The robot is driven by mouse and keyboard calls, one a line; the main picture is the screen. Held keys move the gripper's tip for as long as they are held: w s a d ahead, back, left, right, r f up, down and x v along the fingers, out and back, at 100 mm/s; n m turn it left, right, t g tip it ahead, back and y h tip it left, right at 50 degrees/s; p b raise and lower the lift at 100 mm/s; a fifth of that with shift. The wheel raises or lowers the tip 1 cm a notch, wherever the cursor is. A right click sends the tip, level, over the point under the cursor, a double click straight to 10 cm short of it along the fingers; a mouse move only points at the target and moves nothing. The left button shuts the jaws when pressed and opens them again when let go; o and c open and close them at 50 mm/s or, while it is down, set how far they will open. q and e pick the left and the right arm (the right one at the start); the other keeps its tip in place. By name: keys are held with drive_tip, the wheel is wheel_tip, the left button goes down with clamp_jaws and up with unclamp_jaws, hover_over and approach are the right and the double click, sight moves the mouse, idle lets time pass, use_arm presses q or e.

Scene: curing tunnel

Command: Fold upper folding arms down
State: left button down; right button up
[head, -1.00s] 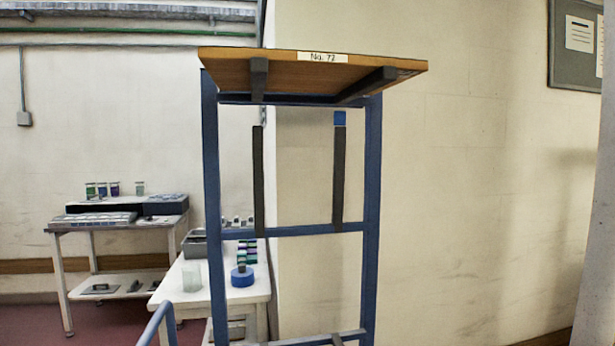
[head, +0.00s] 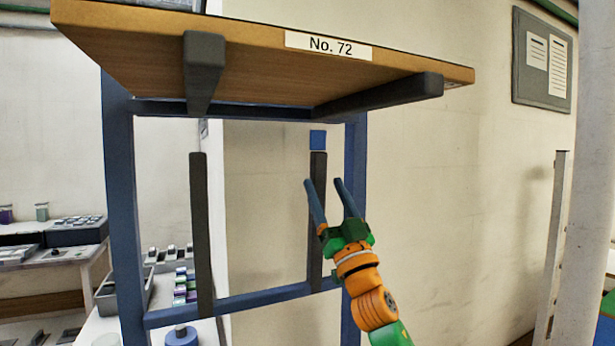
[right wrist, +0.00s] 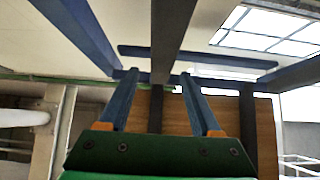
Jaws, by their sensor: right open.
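A blue frame (head: 125,200) carries a wooden board (head: 130,48) labelled No. 72. Two dark arms, a left one (head: 204,70) and a right one (head: 385,96), stick out toward me under the board. Below, a left dark bar (head: 201,230) and a right dark bar (head: 317,255) stand upright against the frame; a blue block (head: 318,140) sits at the right bar's top. My right gripper (head: 324,182) is open and empty near the right bar's upper part. In the right wrist view, a dark bar (right wrist: 175,30) runs between its fingers (right wrist: 160,73); contact cannot be told. My left gripper is out of view.
A white bench (head: 100,325) with a grey bin (head: 125,292) and a blue roll (head: 181,336) stands behind the frame's left side. A notice board (head: 543,60) hangs on the right wall. A pale post (head: 580,200) stands at far right. Space right of the frame looks clear.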

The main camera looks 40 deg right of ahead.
sight(320, 177)
drive_tip(key=p+x, duration=0.1)
drive_tip(key=x, duration=0.1)
drive_tip(key=p+x, duration=0.1)
drive_tip(key=x, duration=0.1)
drive_tip(key=shift+w+a+r, duration=0.1)
drive_tip(key=shift+a+r, duration=0.1)
drive_tip(key=shift+r, duration=0.05)
drive_tip(key=shift+d+r+p, duration=0.1)
drive_tip(key=shift+r+p, duration=0.25)
drive_tip(key=shift+p, duration=0.1)
drive_tip(key=shift+r, duration=0.15)
drive_tip(key=shift+d, duration=0.1)
drive_tip(key=shift+w+f, duration=0.2)
drive_tip(key=shift+f, duration=0.05)
drive_tip(key=shift+c, duration=0.6)
use_arm(q)
wheel_tip(320, 177, up, 4)
drive_tip(key=shift+s+f, duration=0.1)
use_arm(e)
drive_tip(key=shift+w, duration=0.1)
clamp_jaws()
